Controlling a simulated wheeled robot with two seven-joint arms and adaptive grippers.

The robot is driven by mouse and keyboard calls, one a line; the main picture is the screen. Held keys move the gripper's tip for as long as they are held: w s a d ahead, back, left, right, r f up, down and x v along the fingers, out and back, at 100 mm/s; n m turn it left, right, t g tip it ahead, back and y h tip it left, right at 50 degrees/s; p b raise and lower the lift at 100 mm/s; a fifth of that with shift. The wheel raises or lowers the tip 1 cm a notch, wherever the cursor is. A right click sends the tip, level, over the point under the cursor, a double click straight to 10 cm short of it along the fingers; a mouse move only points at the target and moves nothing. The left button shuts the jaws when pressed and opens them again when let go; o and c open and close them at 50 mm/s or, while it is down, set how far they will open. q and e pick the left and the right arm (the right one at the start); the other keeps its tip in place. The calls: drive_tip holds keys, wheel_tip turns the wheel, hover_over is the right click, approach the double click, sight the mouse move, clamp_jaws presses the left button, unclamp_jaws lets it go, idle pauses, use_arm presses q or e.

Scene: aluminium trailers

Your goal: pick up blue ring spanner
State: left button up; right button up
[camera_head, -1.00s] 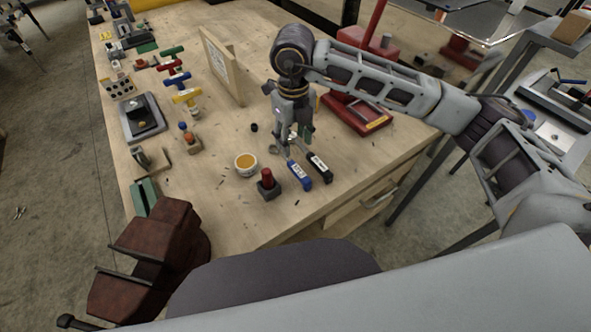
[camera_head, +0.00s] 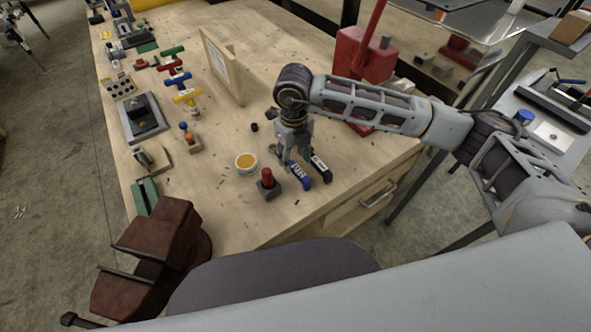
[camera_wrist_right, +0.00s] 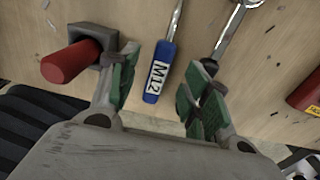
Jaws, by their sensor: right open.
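The blue ring spanner (camera_head: 299,177) lies on the wooden bench, its blue handle pointing toward the bench's front edge. In the right wrist view its blue handle (camera_wrist_right: 157,80) carries a white M12 label and lies between the two green-padded fingers. A black-handled spanner (camera_head: 320,167) lies just to its right; in the wrist view its metal shank (camera_wrist_right: 228,35) runs up beside the right finger. My right gripper (camera_head: 293,162) is open above the blue spanner, which is not gripped. In the head view the gripper hides the spanners' upper parts. My left gripper is not in view.
A red-topped grey block (camera_head: 268,184) stands close left of the blue handle; it also shows in the wrist view (camera_wrist_right: 72,62). A cup with orange contents (camera_head: 246,164) is farther left. A red machine (camera_head: 361,62) stands behind my right arm. The bench's front right corner is clear.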

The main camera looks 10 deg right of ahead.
sight(295, 167)
drive_tip(key=shift+f, duration=0.35)
drive_tip(key=f, duration=0.1)
drive_tip(key=f+p, duration=0.1)
drive_tip(key=f, duration=0.1)
drive_tip(key=shift+s+d+f, duration=0.15)
drive_tip(key=shift+s+f, duration=0.05)
drive_tip(key=shift+f, duration=0.5)
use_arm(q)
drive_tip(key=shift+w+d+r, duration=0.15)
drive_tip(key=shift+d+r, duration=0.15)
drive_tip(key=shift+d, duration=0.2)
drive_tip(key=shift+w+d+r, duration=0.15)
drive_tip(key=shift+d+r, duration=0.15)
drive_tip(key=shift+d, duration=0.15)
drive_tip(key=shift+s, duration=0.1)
use_arm(e)
drive_tip(key=c, duration=0.6)
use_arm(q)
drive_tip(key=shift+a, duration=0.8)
use_arm(e)
clamp_jaws()
